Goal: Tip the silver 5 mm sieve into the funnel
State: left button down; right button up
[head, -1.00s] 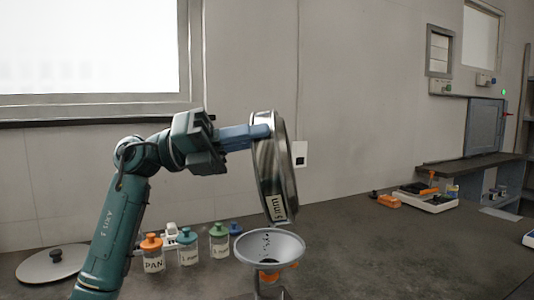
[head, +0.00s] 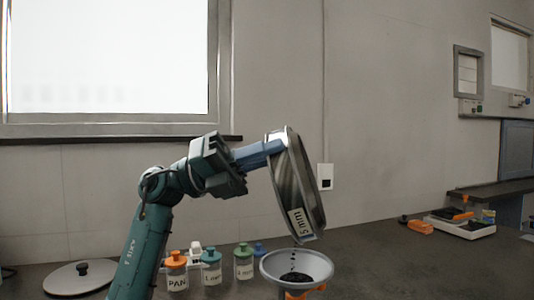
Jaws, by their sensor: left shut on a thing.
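The silver sieve (head: 299,187), labelled 5 mm, is held steeply tipped on its side. My left gripper (head: 272,147) is shut on its upper rim. The grey funnel (head: 268,270) stands just below the sieve's lower edge, with a small gap between them. Dark grains show in the funnel bowl and a few specks hang above it. The inside of the sieve is mostly turned away from me, so I cannot tell how much it still holds. My right gripper is not in view.
A round lid with a black knob (head: 80,277) lies at the far left. A scale (head: 460,226) stands at the right.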

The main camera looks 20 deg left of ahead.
aim_at(304, 163)
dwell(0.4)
